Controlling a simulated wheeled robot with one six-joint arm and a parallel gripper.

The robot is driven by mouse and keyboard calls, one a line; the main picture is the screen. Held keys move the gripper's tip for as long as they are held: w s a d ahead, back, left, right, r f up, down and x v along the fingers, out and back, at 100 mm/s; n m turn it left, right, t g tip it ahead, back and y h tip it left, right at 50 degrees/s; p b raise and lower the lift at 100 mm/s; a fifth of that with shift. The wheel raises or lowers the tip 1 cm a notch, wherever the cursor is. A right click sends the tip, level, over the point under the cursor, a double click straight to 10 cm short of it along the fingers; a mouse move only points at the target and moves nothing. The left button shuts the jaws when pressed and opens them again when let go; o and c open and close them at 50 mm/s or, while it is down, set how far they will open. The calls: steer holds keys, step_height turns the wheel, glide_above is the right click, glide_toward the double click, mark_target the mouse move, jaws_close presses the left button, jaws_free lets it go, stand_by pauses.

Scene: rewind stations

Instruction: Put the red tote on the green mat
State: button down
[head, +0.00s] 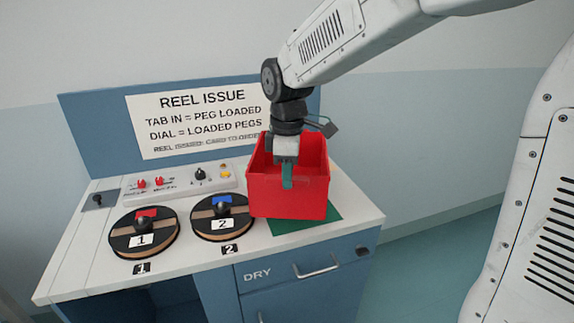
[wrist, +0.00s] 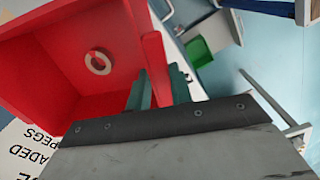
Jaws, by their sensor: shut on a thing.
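The red tote (head: 310,195) is an open box at the right end of the counter. It stands over the green mat (head: 322,222), which shows along its front and right edge. I cannot tell whether the tote's base touches the mat. My gripper (head: 287,176) points down, with its teal fingers shut on the tote's near wall. In the wrist view, the fingers (wrist: 158,88) straddle the red wall, and the tote (wrist: 50,55) holds a pale ring (wrist: 98,61) on its floor. Most of the mat is hidden by the tote.
Two black-and-tan reels (head: 143,232) (head: 223,217), labelled 1 and 2, lie left of the tote. A control panel (head: 180,182) with knobs is behind them. A sign board (head: 195,120) stands at the back. The counter's right edge (head: 372,215) is close to the mat.

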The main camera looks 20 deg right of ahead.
mark_target(307, 199)
steer(key=shift+f, duration=3)
steer(key=c, duration=1.2)
jaws_free()
steer(key=shift+f, duration=0.1)
steer(key=shift+o, duration=0.2)
